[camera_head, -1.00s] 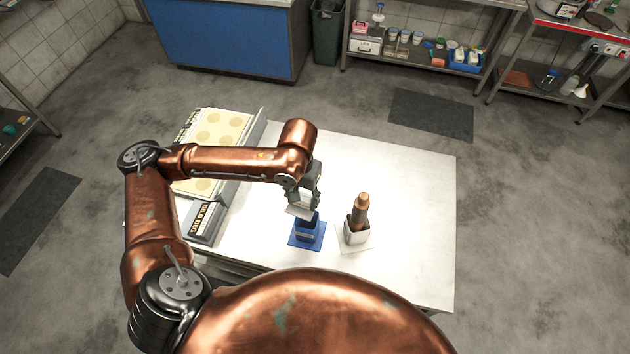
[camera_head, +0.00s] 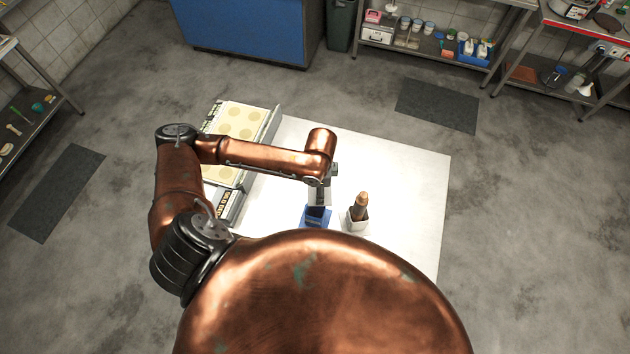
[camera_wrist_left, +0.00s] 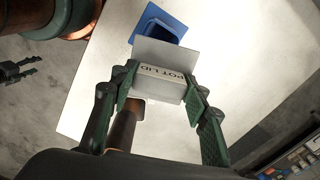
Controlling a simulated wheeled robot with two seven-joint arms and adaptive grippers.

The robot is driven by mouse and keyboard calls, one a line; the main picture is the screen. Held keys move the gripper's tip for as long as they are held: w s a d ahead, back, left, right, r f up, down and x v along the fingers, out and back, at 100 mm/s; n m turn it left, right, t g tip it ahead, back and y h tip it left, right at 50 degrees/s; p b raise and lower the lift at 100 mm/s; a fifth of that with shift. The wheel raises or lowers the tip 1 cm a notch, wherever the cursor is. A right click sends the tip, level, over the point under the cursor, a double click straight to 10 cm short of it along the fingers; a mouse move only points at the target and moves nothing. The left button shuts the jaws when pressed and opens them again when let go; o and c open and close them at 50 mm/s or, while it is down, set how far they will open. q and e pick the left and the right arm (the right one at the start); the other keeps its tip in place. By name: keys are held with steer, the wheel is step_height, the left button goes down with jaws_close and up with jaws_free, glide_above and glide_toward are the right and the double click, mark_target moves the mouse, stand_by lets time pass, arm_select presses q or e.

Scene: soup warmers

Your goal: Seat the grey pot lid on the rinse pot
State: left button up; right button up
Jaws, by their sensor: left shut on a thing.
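My left gripper (camera_wrist_left: 158,92) is shut on the grey pot lid (camera_wrist_left: 163,78), a pale block on a flat plate, marked "POT LID". In the head view my left gripper (camera_head: 320,190) is just above a blue pot (camera_head: 316,213) with a dark inside. The blue pot also shows in the wrist view (camera_wrist_left: 155,22), partly hidden behind the lid's plate. I cannot tell whether lid and pot touch. A white pot (camera_head: 357,222) stands to the right with a copper-coloured cylinder (camera_head: 361,202) upright in it. My right gripper (camera_wrist_left: 20,72) appears open and empty at the wrist view's left edge.
The white table (camera_head: 410,185) is clear to the right of and behind the pots. A tray with pale discs (camera_head: 238,122) and a black-labelled unit (camera_head: 228,206) line its left side.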

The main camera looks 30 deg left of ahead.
mark_target(315, 198)
arm_select(q)
steer(key=m+p, duration=0.1)
steer(key=s+r+m+p, duration=0.1)
steer(key=p, duration=0.1)
steer(key=shift+s+a+m, duration=0.3)
steer(key=shift+a+m, duration=0.05)
steer(key=shift+m, duration=0.05)
steer(key=shift+s+f, duration=0.1)
arm_select(e)
steer(key=s+r, duration=0.4)
arm_select(q)
steer(key=shift+f+m, duration=0.3)
steer(key=shift+f+b, duration=0.75)
steer(key=shift+b, duration=0.4)
steer(key=shift+f+b, duration=0.65)
steer(key=shift+b, duration=0.1)
step_height(315, 198, down, 3)
steer(key=b, duration=0.3)
steer(key=shift+r, duration=0.2)
steer(key=shift+f+b, duration=0.6)
steer(key=shift+b, duration=0.3)
steer(key=shift+f, duration=0.95)
arm_select(e)
step_height(315, 198, down, 8)
steer(key=w, duration=0.1)
steer(key=shift+w+f, duration=0.15)
steer(key=shift+f, duration=0.1)
